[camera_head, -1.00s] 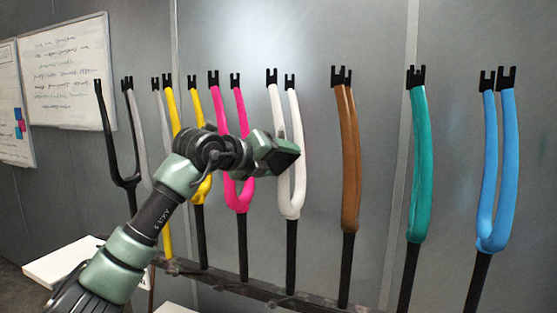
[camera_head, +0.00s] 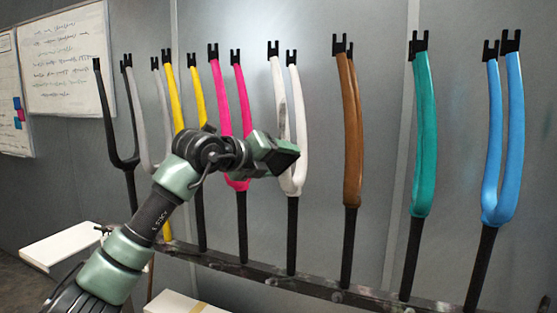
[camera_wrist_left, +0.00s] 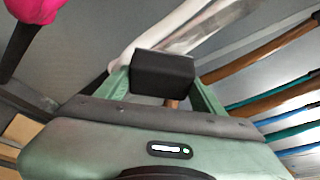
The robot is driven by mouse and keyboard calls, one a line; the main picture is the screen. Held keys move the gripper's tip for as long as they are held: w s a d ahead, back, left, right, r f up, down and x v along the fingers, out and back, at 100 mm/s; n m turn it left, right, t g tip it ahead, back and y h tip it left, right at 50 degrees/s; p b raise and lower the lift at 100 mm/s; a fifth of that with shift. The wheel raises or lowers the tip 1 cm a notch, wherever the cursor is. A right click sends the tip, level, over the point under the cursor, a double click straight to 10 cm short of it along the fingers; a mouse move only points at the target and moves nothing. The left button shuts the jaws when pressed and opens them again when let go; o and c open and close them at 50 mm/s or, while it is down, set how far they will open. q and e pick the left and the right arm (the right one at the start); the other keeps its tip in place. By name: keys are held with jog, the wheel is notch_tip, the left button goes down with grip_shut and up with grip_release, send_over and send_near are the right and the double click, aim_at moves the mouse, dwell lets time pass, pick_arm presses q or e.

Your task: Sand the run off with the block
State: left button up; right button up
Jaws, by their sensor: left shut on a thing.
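A white fork (camera_head: 297,110) stands upright on the rack, the middle one of a row of coloured forks. A greyish streak shows on its left leg in the head view, but I cannot tell if this is the run. My left gripper (camera_head: 279,155) is in front of the lower part of the white fork and hides some of it. It is shut on a black sanding block (camera_wrist_left: 163,73), which sits between the green fingers in the left wrist view. The white fork (camera_wrist_left: 160,35) passes behind the block there. I cannot tell whether they touch. My right gripper is not in view.
A pink fork (camera_head: 219,100) stands close on the left, a brown fork (camera_head: 351,140) on the right. Teal (camera_head: 424,150) and blue (camera_head: 513,130) forks stand farther right. A dark rack rail (camera_head: 315,285) runs below. A white surface (camera_head: 60,245) lies low left.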

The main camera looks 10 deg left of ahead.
pick_arm(q)
jog(key=shift+f, duration=0.25)
jog(key=shift+s+a+f+b, duration=0.2)
jog(key=shift+s+b, duration=0.3)
jog(key=shift+b, duration=0.45)
jog(key=shift+s+a+r+b, duration=0.1)
jog(key=shift+s+b, duration=0.3)
jog(key=shift+s, duration=0.3)
jog(key=shift+s+a+r+b, duration=0.15)
jog(key=shift+s+b, duration=0.25)
jog(key=shift+s, duration=0.3)
jog(key=shift+s+a+r+b, duration=0.1)
jog(key=shift+s+b, duration=0.3)
jog(key=shift+s, duration=0.3)
jog(key=shift+s, duration=0.15)
jog(key=s, duration=0.1)
jog(key=s+b, duration=0.1)
jog(key=shift+s+a+b, duration=0.25)
jog(key=shift+s+b, duration=0.15)
